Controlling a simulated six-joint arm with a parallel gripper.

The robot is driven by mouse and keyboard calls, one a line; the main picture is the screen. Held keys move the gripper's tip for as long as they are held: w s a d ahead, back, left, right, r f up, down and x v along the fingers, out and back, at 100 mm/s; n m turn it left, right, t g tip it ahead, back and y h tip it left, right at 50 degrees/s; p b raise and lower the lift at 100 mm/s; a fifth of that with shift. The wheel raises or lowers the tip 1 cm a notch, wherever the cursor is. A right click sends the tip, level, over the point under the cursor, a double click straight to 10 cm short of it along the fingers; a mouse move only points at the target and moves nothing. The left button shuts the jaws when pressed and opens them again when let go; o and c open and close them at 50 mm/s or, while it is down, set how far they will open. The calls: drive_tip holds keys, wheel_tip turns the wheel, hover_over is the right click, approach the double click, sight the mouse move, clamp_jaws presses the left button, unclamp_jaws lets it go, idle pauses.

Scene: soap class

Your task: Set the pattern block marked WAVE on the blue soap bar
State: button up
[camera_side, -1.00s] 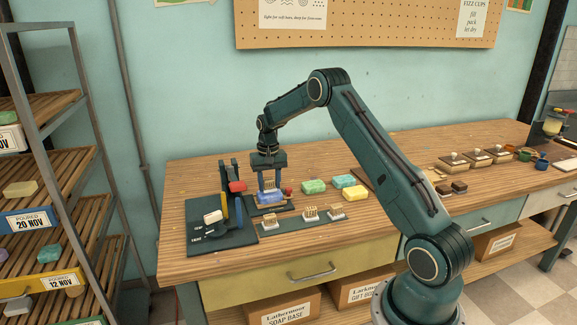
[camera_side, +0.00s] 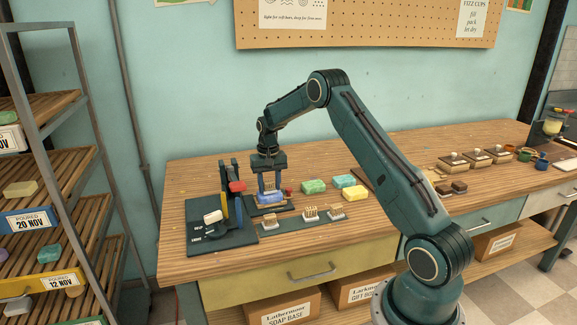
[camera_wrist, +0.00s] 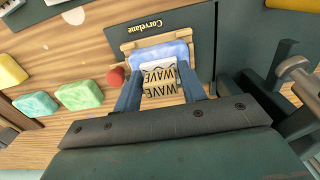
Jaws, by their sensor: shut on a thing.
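My gripper (camera_side: 270,186) is shut on the pattern block marked WAVE (camera_wrist: 160,89), a small pale wooden block with dark lettering, and holds it upright between its two fingers. The block also shows between the fingers in the wrist view, with a white part marked WAVE beside it. The blue soap bar (camera_wrist: 151,53) lies in a wooden holder on the dark Corvelane plate (camera_wrist: 197,29); in the side view the bar (camera_side: 270,198) is directly beneath my fingers. The block is over the bar, very close to it. Whether they touch I cannot tell.
A red knob (camera_wrist: 115,78) is beside the holder. Green soap (camera_side: 314,186) and yellow soap (camera_side: 355,193) lie to the right. Small blocks stand on a dark strip (camera_side: 290,223) in front. A dark stand (camera_side: 215,238) with a red handle (camera_side: 237,186) is close on the left.

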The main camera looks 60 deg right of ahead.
drive_tip(key=shift+f, duration=0.3)
idle(0.5)
drive_tip(key=o, duration=1.5)
drive_tip(key=shift+c, duration=0.2)
drive_tip(key=shift+r, duration=0.2)
drive_tip(key=shift+r, duration=2.8)
